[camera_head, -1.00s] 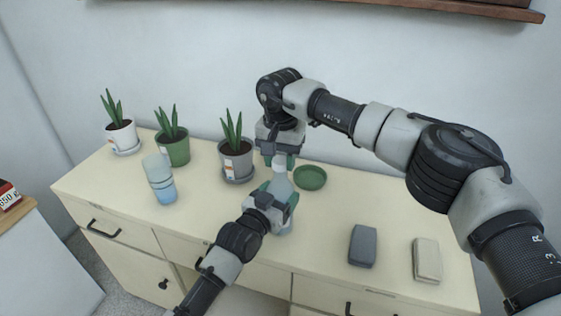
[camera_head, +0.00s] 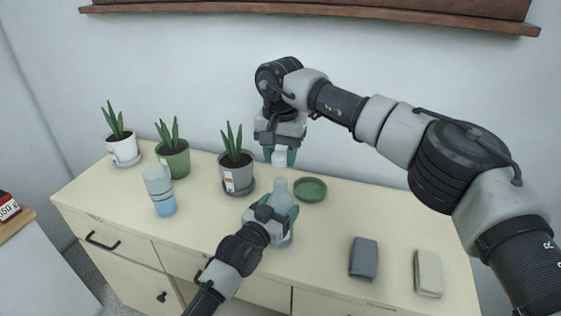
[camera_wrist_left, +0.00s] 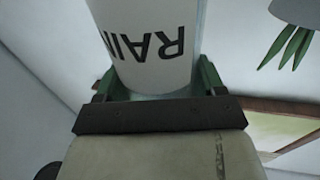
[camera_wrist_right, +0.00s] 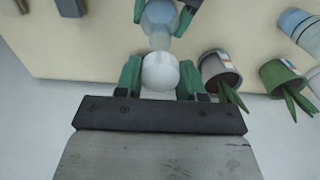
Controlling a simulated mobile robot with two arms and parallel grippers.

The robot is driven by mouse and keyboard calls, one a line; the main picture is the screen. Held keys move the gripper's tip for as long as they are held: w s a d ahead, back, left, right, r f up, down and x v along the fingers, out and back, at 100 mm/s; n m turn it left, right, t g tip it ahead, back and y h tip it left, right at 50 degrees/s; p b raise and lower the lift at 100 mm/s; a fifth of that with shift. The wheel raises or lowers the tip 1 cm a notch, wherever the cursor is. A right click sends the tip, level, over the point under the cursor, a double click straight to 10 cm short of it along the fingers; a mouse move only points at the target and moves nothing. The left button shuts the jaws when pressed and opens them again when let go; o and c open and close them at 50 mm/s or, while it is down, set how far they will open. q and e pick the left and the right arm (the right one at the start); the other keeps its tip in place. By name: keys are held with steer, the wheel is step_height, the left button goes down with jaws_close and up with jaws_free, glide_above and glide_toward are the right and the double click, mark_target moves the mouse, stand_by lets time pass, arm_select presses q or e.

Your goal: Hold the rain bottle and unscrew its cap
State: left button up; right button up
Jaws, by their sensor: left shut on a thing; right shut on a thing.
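The rain bottle (camera_head: 280,192) stands upright on the cabinet top in the head view, clear bluish with an open-looking neck. My left gripper (camera_head: 276,219) is shut around its body. In the left wrist view, the bottle's white label with "RAIN" (camera_wrist_left: 155,45) shows upside down between the green fingers. My right gripper (camera_head: 279,157) is above the bottle, shut on the white cap (camera_head: 281,155). A gap shows between cap and bottle neck. In the right wrist view the cap (camera_wrist_right: 160,72) sits between the fingers, with the bottle (camera_wrist_right: 159,22) beyond it.
A green saucer (camera_head: 310,189) lies just right of the bottle. Potted plants (camera_head: 236,172) and a blue-and-clear bottle (camera_head: 160,190) stand to the left. A grey block (camera_head: 363,258) and a beige block (camera_head: 428,273) lie front right.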

arm_select(q)
steer(key=o, duration=1.8)
